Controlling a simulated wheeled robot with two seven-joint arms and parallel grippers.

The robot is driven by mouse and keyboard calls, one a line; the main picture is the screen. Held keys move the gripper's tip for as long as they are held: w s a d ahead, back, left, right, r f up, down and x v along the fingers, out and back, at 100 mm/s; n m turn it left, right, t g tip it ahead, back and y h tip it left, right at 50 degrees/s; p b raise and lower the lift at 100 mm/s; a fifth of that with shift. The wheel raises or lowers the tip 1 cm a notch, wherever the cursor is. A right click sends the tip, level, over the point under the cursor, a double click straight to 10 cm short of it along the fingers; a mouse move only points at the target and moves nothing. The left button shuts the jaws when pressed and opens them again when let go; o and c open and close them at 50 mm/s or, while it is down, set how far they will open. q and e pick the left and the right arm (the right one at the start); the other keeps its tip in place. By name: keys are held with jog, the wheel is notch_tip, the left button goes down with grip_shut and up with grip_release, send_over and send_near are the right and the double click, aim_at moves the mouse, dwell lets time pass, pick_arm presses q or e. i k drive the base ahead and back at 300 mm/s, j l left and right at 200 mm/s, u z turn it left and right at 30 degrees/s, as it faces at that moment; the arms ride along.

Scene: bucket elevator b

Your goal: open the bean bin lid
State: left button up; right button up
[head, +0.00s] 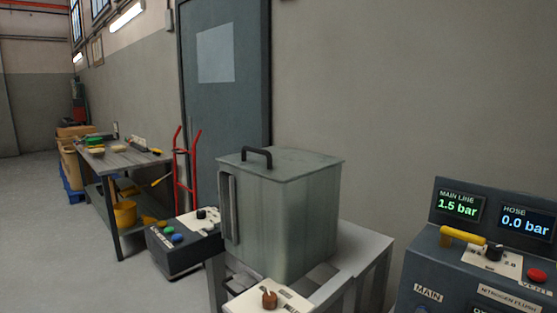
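The bean bin (285,225) is a grey-green metal box on a grey stand, in the middle of the head view. Its flat lid (290,164) lies level on top and looks shut. A dark arched handle (257,154) stands on the lid near its left side. A tall upright bar handle (228,207) is on the bin's left face. Neither of my grippers shows in the head view.
A control box (180,250) with coloured buttons stands left of the bin. A panel with a brown knob (269,299) is in front. A gauge console (490,250) is at right. A workbench (120,160), a red hand truck (186,165) and a door (225,95) are behind.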

aim_at(283, 165)
jog(key=i+j+z, duration=0.15)
jog(key=j, duration=0.2)
jog(key=i+j+z, duration=0.15)
jog(key=j, duration=0.15)
jog(key=i+j+z, duration=0.15)
jog(key=j, duration=0.2)
jog(key=j+z, duration=0.15)
jog(key=j, duration=0.25)
